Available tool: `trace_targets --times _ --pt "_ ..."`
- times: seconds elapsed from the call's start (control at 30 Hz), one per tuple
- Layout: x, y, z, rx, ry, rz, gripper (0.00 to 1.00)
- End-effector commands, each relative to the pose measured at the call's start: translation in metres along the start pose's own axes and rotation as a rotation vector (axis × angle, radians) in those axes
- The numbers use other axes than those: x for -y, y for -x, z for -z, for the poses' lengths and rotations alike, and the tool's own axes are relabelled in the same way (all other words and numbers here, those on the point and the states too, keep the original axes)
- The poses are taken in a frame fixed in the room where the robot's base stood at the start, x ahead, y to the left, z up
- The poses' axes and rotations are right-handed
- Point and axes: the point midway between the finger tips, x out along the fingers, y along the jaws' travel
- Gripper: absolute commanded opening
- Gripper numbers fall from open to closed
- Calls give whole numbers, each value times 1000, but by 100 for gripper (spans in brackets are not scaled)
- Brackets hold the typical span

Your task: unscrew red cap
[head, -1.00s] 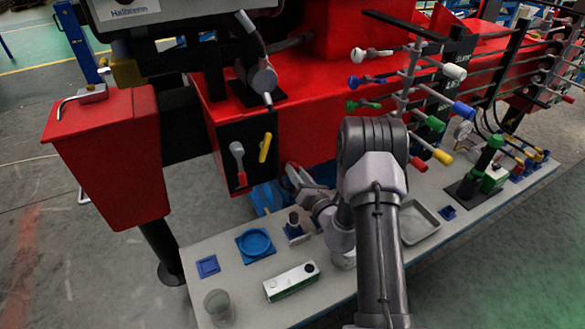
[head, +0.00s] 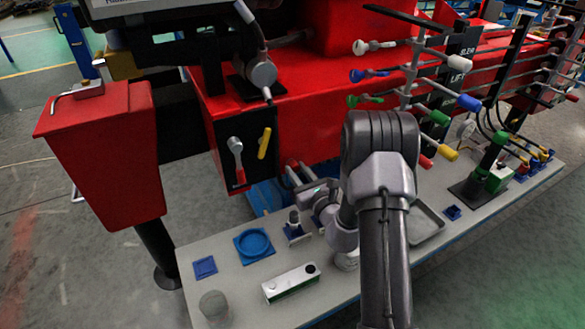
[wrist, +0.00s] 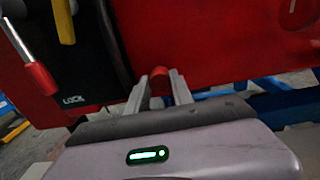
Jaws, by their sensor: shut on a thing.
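The red cap (wrist: 159,72) shows in the wrist view as a small rounded red top between the two grey fingers of my gripper (wrist: 160,84). The fingers are closed on its sides. Its lower part and whatever it sits on are hidden by the fingers and the gripper body. In the head view my gripper (head: 294,172) is at the front of the red machine, above the back edge of the grey table. The cap cannot be made out clearly there.
The grey table (head: 222,262) bears a blue round dish (head: 240,243), a blue square (head: 205,267), a white-green box (head: 291,283), a clear cup (head: 213,306) and a metal tray (head: 428,222). A red-handled tool (wrist: 40,77) hangs left of my gripper. Coloured levers (head: 437,117) stand right.

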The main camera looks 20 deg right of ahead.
Motion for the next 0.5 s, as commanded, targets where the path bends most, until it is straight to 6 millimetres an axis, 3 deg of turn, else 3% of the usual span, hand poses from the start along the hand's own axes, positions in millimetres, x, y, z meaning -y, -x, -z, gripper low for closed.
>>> trace_targets --times 0.23,0.5 --pt "0 0 5 1 314 1 0" --pt "0 0 1 0 361 1 0"
